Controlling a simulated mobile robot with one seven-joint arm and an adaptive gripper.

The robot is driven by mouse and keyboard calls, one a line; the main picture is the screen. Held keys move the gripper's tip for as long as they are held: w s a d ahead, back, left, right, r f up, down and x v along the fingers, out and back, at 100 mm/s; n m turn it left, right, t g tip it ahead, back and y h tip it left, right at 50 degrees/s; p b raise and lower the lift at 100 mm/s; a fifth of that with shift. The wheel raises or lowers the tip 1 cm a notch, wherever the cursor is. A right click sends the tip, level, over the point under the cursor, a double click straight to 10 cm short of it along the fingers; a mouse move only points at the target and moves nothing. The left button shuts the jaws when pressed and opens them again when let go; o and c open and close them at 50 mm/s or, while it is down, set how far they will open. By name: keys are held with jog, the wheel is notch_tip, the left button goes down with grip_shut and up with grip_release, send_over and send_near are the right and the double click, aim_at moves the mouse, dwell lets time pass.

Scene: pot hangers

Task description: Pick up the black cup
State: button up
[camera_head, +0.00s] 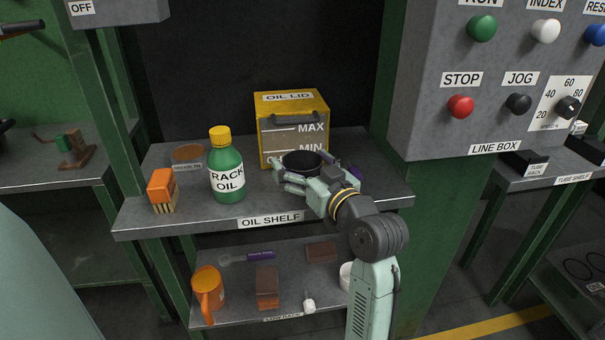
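The black cup (302,160) is a dark, round, open-topped vessel at the right part of the oil shelf (160,216), in front of the yellow oil box. Its rim and dark inside show; its lower part is hidden behind my gripper. My gripper (287,177) reaches in from the lower right, with its pale green fingers pointing left at the near side of the cup. The fingers overlap the cup in this view. I cannot tell whether they touch or grip it, or whether the cup rests on the shelf.
A yellow oil box (292,128) stands close behind the cup. A green rack oil bottle (226,168) stands to the left, with an orange brush (162,188) and a brown round tin (188,153) beyond. The line box (480,90) overhangs at right.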

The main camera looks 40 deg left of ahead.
jog(key=c, duration=1)
jog(key=shift+o, duration=0.2)
jog(key=shift+r, duration=0.15)
